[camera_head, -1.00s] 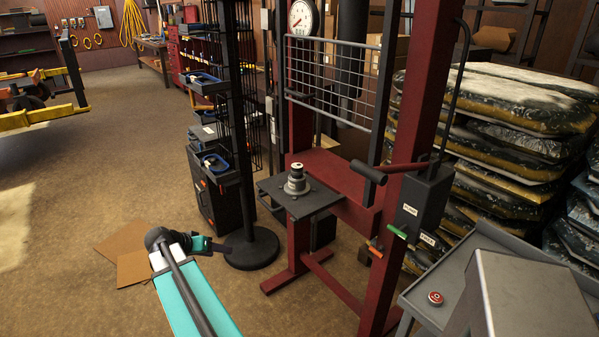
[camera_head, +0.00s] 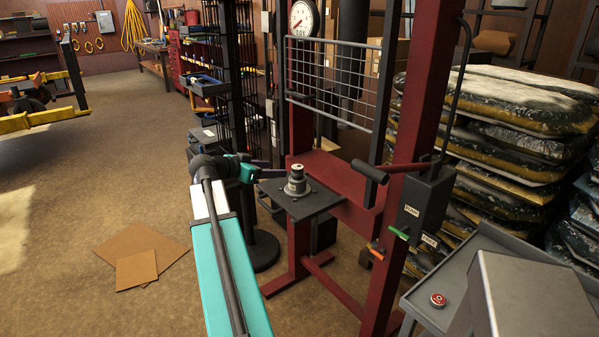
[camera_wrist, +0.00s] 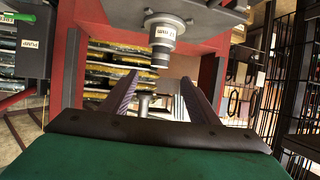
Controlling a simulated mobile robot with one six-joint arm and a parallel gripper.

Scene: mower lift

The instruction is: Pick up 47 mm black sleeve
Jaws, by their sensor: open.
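My gripper (camera_head: 262,163) is beside the left edge of the red press's small dark table. In the wrist view its two fingers (camera_wrist: 158,88) are apart with nothing held between them. A stepped grey and dark cylindrical part (camera_head: 296,183) stands on the table, just right of the gripper. It also shows in the wrist view (camera_wrist: 162,38), upside down, with a white "mm" label whose number I cannot read. It lies beyond the fingers, not between them. I cannot tell which piece is the 47 mm black sleeve.
The red press frame (camera_head: 415,150) has a wire guard (camera_head: 335,80) and a pump handle (camera_head: 395,168). A dark rack (camera_head: 232,60) stands close behind my arm. A grey cart (camera_head: 425,297) is at the lower right. Open floor lies left, with cardboard (camera_head: 136,270).

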